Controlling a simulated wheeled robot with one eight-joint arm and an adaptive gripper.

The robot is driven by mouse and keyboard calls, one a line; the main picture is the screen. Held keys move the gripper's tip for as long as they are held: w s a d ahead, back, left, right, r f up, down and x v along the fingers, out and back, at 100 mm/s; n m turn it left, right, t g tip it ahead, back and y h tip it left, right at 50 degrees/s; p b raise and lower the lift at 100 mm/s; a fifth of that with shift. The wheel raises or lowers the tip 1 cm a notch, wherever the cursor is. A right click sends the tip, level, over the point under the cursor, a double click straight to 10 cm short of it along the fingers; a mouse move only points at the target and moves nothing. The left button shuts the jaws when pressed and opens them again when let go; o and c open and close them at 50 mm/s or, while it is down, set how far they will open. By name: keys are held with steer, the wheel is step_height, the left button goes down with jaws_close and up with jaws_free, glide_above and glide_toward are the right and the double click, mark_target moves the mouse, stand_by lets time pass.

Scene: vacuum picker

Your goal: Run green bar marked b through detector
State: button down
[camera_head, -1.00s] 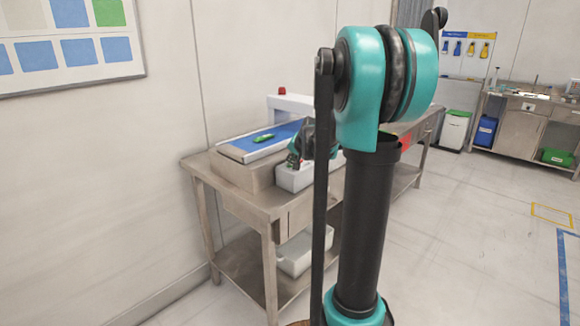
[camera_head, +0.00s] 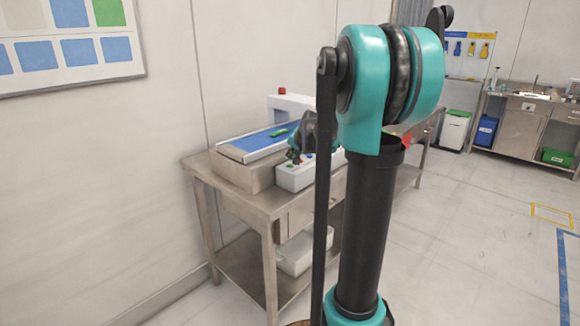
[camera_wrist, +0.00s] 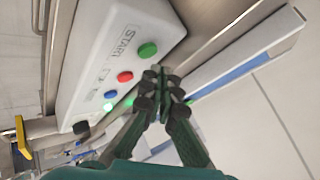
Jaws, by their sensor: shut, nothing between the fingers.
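The green bar (camera_head: 279,132) lies on the blue conveyor belt (camera_head: 243,145), close to the white detector arch (camera_head: 291,103) in the head view. Any marking on it is too small to read. My gripper (camera_wrist: 158,72) is shut and empty in the wrist view, with its fingertips close to the green button (camera_wrist: 148,50) beside the START label on the white control box (camera_wrist: 105,50). I cannot tell whether they touch it. In the head view my gripper (camera_head: 294,156) is beside the belt, over the control box.
The belt and control box stand on a steel table (camera_head: 262,203) against the wall. A red button (camera_wrist: 125,77) and a blue button (camera_wrist: 110,94) are on the box. A white bin (camera_head: 303,250) stands on the lower shelf.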

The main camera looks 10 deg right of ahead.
mark_target(291, 166)
steer(key=shift+r, duration=2.35)
steer(key=s+a+f+n+g, duration=0.1)
steer(key=s+f+n, duration=0.1)
steer(key=s+f, duration=0.5)
steer(key=s+a+f+n+g+h, duration=0.1)
steer(key=s+f, duration=0.7)
steer(key=s, duration=0.9)
steer(key=s+a+f+n+g, duration=0.2)
steer(key=s+f+n, duration=0.2)
steer(key=s+f, duration=0.4)
steer(key=s, duration=0.5)
steer(key=shift+a+f+g, duration=0.2)
steer(key=shift+a+g, duration=0.2)
steer(key=shift+w+d, duration=0.1)
